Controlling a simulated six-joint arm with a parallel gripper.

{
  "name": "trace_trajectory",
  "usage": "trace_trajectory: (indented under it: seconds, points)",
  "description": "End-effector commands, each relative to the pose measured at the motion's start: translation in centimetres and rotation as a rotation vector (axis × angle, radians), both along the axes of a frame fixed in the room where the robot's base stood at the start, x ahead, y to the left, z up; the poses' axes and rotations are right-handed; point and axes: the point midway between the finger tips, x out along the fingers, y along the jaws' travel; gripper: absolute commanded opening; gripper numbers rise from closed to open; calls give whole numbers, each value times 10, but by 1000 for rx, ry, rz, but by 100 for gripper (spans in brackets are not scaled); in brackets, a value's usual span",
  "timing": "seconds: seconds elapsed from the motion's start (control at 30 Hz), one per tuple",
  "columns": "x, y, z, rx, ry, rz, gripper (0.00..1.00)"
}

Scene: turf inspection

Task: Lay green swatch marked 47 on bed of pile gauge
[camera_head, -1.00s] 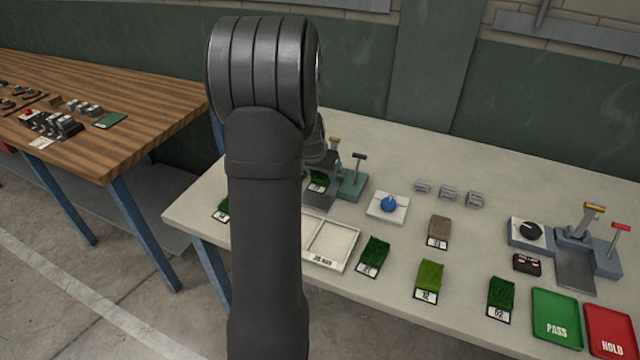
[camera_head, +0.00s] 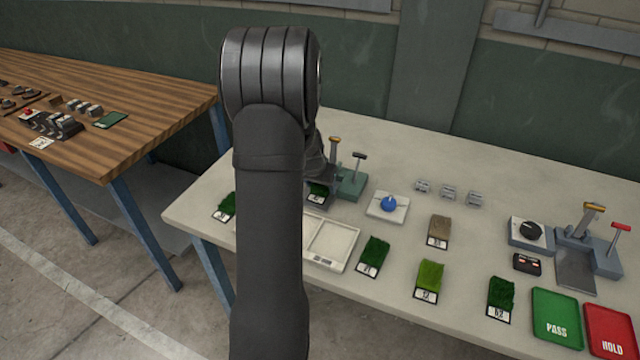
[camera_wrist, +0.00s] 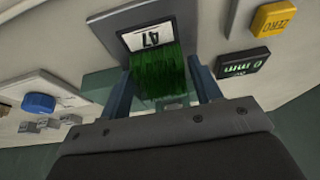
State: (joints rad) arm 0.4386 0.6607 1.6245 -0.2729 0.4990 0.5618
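The green swatch marked 47 (camera_wrist: 157,78) is between the two fingers of my gripper (camera_wrist: 161,70) in the wrist view, its white label facing up. The fingers appear to touch its sides, so the gripper looks shut on it. The swatch lies on or just above the grey bed (camera_wrist: 126,27) of the pile gauge; the exact contact cannot be told. In the head view the swatch (camera_head: 318,191) shows beside my arm, at the teal pile gauge (camera_head: 352,184) with its raised handles. My gripper is mostly hidden behind my arm there.
A display reading 0 mm (camera_wrist: 243,62) and a yellow zero button (camera_wrist: 273,19) sit beside the bed. A white tray (camera_head: 350,245), a blue knob (camera_head: 388,204) and other swatches (camera_head: 373,254) stand nearby. A second gauge (camera_head: 577,268) stands at the right, near green and red trays.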

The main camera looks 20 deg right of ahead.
Motion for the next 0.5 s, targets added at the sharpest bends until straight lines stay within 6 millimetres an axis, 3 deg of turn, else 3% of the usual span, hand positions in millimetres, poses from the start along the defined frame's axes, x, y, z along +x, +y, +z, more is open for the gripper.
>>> trace_trajectory:
  seconds: [0.27,0.5]
  points:
    - [-1,2,11,-1,-2,0,58]
    - [-12,13,48,-2,-3,0,58]
